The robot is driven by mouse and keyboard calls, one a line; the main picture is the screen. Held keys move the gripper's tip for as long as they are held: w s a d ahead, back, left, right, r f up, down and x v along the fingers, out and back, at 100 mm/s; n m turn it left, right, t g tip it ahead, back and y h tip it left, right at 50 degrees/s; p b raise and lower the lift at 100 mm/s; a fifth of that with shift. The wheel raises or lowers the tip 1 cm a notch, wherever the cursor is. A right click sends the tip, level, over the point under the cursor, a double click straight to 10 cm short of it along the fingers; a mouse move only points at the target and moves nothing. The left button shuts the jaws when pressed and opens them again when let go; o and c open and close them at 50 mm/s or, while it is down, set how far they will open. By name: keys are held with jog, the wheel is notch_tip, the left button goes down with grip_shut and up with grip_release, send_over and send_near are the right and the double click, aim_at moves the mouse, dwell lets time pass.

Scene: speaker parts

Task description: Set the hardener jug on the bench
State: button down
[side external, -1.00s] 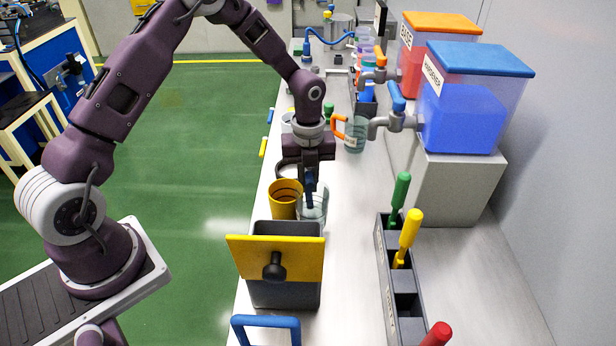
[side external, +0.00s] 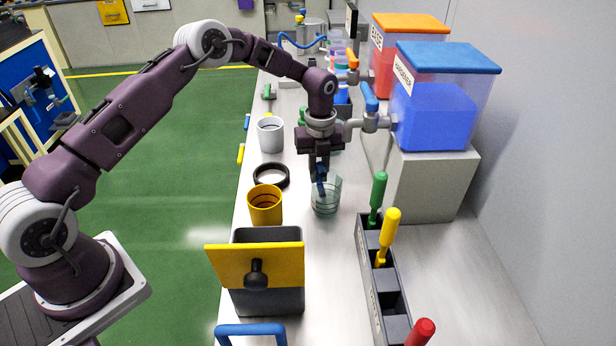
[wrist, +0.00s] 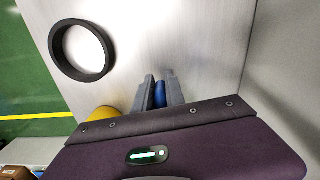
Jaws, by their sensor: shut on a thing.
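The hardener jug (side external: 326,205) is clear with a blue handle. My gripper (side external: 321,188) is above it, pointing down and shut on that handle. In the wrist view the blue handle (wrist: 160,94) shows between my gripper's two grey fingers (wrist: 160,90); the jug's body is not clearly seen there. The jug looks upright, low over the bench (side external: 300,225), right of the yellow cup. I cannot tell whether its base touches the bench. The hardener tank (side external: 435,112), with blue liquid, a blue lid and a blue-handled tap, stands behind at the right.
The yellow cup (side external: 265,205), black ring (side external: 271,175) and white cup (side external: 270,135) stand left of the jug. A grey bin with a yellow panel (side external: 262,267) is in front. A screwdriver rack (side external: 365,235) is at the right. Bare bench lies between jug and rack.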

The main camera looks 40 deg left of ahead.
jog(key=shift+w+d+f, duration=0.1)
jog(key=shift+w+d, duration=0.1)
jog(key=shift+w, duration=1.1)
jog(key=shift+w+d, duration=0.2)
jog(key=shift+w, duration=1.05)
jog(key=shift+f, duration=0.4)
jog(key=c, duration=1.3)
grip_release()
